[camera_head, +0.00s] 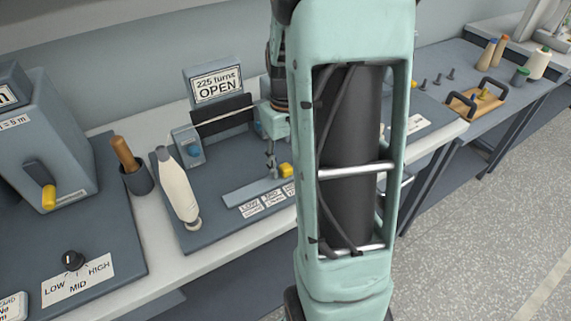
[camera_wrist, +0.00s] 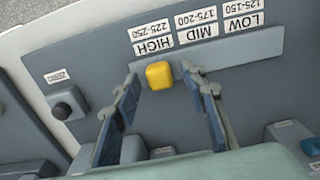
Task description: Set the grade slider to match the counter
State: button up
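The counter sign (camera_head: 217,85) reads "225 turns OPEN" in the head view. The grade slider's yellow knob (camera_head: 286,170) sits at the right end of its grey track (camera_head: 247,192). In the wrist view the knob (camera_wrist: 159,75) lines up with the label HIGH 225-250 (camera_wrist: 153,44); that view is upside down. The labels MID 175-200 (camera_wrist: 197,27) and LOW 125-150 (camera_wrist: 243,18) stand along the bare track. My gripper (camera_wrist: 160,72) is open, with one finger on each side of the knob and gaps visible. In the head view my gripper (camera_head: 271,167) is small and partly hidden.
A white bobbin (camera_head: 179,188) lies at the board's left, near a small grey box with a blue button (camera_head: 187,146). A dark knob (camera_wrist: 62,110) stands beside the slider in the wrist view. A LOW-MID-HIGH dial (camera_head: 73,261) is at front left. My arm hides the board's right part.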

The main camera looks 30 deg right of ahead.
aim_at(285, 166)
notch_tip(285, 166, up, 11)
dwell(0.3)
jog(key=shift+a+r, duration=0.1)
dwell(0.4)
